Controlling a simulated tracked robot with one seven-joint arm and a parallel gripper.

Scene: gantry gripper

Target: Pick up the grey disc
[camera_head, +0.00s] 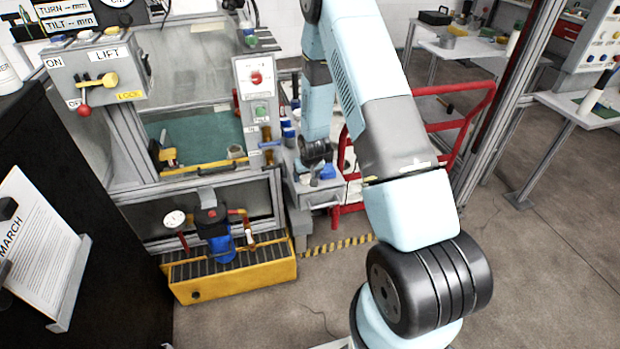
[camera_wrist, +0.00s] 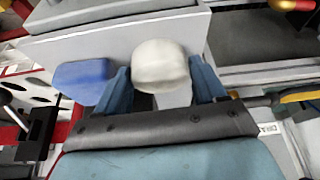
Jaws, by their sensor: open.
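A pale grey, rounded piece (camera_wrist: 160,62), possibly the grey disc, shows in the wrist view at the edge of a grey ledge (camera_wrist: 110,38). My gripper (camera_wrist: 158,72) has its two blue fingers apart, one on each side of this piece. A gap shows by the right finger; contact on the left is unclear. In the head view my gripper (camera_head: 314,176) is low over the small grey bench beside the machine, and the disc cannot be made out there.
A blue piece (camera_wrist: 82,80) lies just left of my left finger. The grey bench (camera_head: 318,192) stands between the machine frame and a red cart (camera_head: 470,110). A yellow tray (camera_head: 240,275) with a blue filter unit (camera_head: 218,235) is at its left.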

